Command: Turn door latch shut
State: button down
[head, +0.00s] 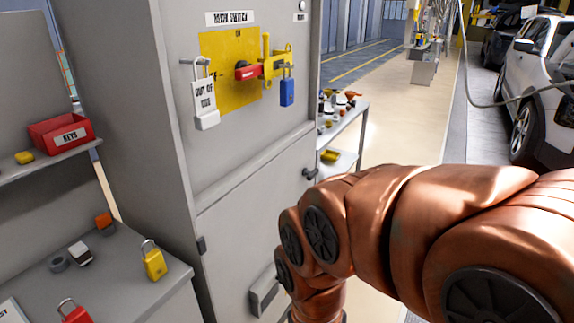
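The grey cabinet (165,110) has a lower door (245,235) that looks closed or nearly closed; I cannot tell which. A small dark latch or knob (310,174) sits at the door's upper right edge; its exact turn is too small to tell. A grey box-like fitting (263,292) is lower on the door, partly hidden by my arm. My copper-coloured arm comes in from the right and bends down in front of the door's lower right. My gripper is out of view below the picture, so its fingers and anything in them are hidden.
A bench (120,285) with padlocks stands left. A shelf cart (345,130) stands behind right.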

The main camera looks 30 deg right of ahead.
aim_at(310, 175)
jog(key=u, duration=0.5)
jog(key=k, duration=1.25)
jog(key=z, duration=0.35)
jog(key=i, duration=0.85)
jog(key=z, duration=0.15)
